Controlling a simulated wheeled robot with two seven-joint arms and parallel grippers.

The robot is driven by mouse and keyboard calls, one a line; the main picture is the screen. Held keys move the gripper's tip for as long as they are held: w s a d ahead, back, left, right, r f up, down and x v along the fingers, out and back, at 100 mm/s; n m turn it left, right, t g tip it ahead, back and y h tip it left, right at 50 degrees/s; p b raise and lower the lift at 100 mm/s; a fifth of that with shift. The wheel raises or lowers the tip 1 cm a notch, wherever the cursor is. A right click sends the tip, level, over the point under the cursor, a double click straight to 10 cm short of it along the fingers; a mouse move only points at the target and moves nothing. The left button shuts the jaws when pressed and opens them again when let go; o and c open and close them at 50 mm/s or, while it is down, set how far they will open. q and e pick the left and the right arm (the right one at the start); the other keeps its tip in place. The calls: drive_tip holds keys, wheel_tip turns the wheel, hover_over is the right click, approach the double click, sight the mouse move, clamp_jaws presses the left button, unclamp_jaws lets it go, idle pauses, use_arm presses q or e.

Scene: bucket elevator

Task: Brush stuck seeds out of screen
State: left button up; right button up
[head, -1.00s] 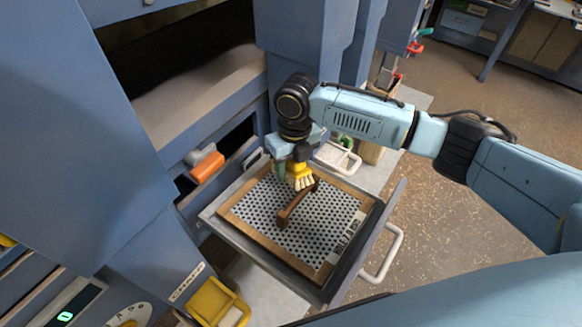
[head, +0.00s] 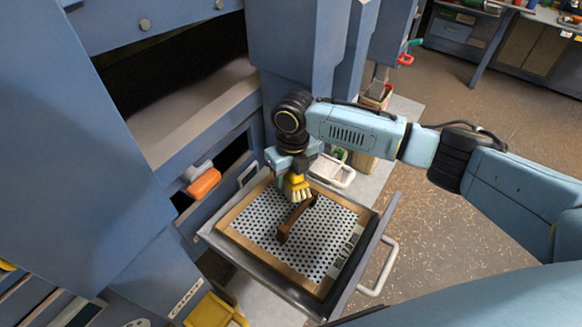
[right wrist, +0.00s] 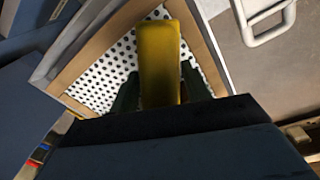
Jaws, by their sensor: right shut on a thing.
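The screen (head: 264,222) is a white perforated sheet with dark holes in a wooden frame, lying in a pulled-out metal drawer (head: 264,268). In the right wrist view the yellow brush (right wrist: 160,62) sits between the dark fingers, with the screen (right wrist: 104,72) behind. Single seeds cannot be made out. My left gripper is not in view.
The drawer's pale handle (head: 380,268) juts out at the right. An orange-handled lever (head: 204,183) sits on the blue machine at the left. A yellow bin (head: 212,312) is below the drawer. A white-handled tray (head: 334,172) stands behind the gripper. Open floor lies to the right.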

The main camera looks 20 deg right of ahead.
drive_tip(key=shift+s+a+r+p, duration=0.3)
drive_tip(key=shift+s+p, duration=0.1)
drive_tip(key=shift+s, duration=0.1)
drive_tip(key=shift+c, duration=0.4)
drive_tip(key=shift+a+f, duration=0.1)
drive_tip(key=shift+a, duration=0.2)
wheel_tip(320, 180, up, 6)
drive_tip(key=p, duration=0.5)
drive_tip(key=shift+w+d, duration=0.15)
